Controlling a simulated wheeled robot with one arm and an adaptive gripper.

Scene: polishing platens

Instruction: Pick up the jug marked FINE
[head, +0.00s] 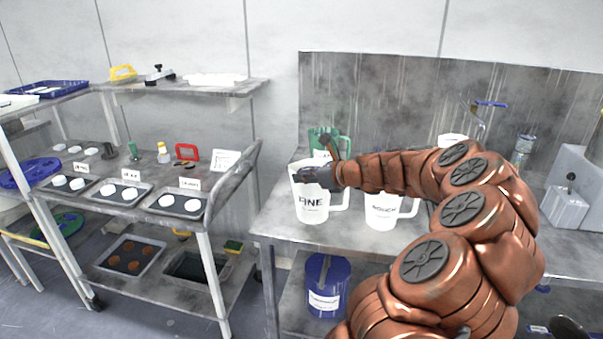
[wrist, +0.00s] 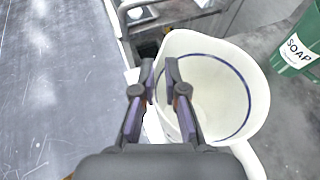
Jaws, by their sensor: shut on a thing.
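The white jug marked FINE (head: 312,208) is upright at the left end of the metal bench, its handle to the right. I cannot tell whether its base touches the bench. My gripper (head: 314,172) is at its top. In the wrist view my gripper (wrist: 161,88) is shut on the jug's wall at the rim, one finger outside and one inside. The open mouth of the FINE jug (wrist: 215,95) shows a dark blue line inside and looks empty. Its handle points down-right there.
A white jug marked ROUGH (head: 381,211) stands close on the right. A green jug (head: 322,137), labelled SOAP in the wrist view (wrist: 297,45), stands behind. A blue tub (head: 327,285) is on the lower shelf. A trolley (head: 232,185) with trays stands left, across a narrow gap.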

